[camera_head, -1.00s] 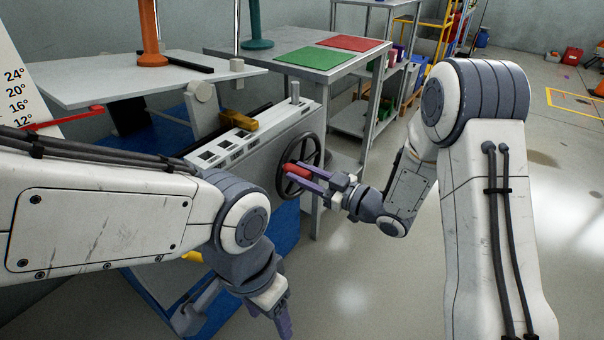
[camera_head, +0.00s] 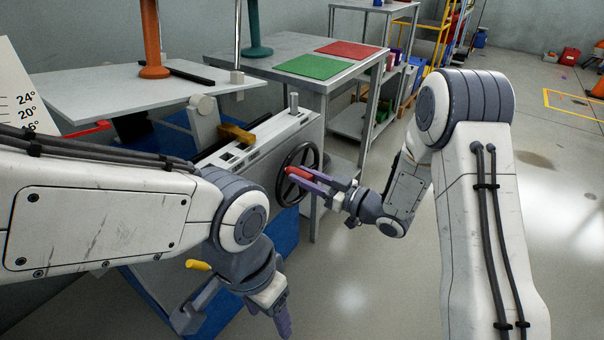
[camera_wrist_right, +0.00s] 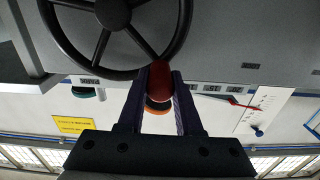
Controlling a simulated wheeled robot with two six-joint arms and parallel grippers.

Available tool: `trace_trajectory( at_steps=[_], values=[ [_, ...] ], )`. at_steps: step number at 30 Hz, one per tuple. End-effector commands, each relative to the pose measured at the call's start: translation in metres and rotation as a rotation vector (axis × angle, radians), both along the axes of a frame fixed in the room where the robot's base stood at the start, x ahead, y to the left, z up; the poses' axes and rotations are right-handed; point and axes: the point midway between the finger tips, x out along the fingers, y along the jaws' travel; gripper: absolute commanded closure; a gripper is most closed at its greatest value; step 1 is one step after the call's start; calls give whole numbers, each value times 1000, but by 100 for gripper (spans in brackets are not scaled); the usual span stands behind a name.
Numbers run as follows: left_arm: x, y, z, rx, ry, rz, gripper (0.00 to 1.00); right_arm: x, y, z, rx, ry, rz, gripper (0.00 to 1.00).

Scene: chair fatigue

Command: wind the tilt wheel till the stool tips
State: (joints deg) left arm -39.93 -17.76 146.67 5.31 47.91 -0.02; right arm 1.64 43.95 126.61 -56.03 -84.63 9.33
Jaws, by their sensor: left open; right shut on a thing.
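The tilt wheel (camera_head: 297,158) is a dark spoked handwheel on the right end of the grey machine body. The wrist view shows the red handle (camera_wrist_right: 161,82) between both fingers. The orange stool post and foot (camera_head: 154,45) stand upright on the white tilting plate (camera_head: 95,98); the top is out of view. A degree scale (camera_head: 22,105) with a red pointer (camera_head: 92,129) is at the left, partly hidden by my left arm. My left gripper (camera_head: 270,313) is low, open and empty.
A grey table (camera_head: 218,43) behind holds a green mat (camera_head: 313,66), a red mat (camera_head: 347,48) and a teal post (camera_head: 255,30). A brass-coloured block (camera_head: 236,133) sits on the machine. A yellow handle (camera_head: 198,265) shows near my left wrist.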

Motion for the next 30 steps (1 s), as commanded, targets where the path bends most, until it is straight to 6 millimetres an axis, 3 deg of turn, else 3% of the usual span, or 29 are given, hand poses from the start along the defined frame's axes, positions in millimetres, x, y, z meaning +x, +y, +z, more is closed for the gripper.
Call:
trace_trajectory(
  at_steps=[9,10,12,23,30],
  values=[
    [0,0,1,0,0,0,36,0,-1,0,6,7,-1,100],
    [0,0,1,0,0,0,36,0,-1,0,6,7,-1,55],
    [0,0,0,0,0,0,36,0,-1,0,6,7,-1,36],
    [0,0,2,0,0,0,36,-1,-4,0,5,7,-2,36],
    [0,0,9,0,0,0,36,-23,-36,1,5,10,-7,36]
  ],
)
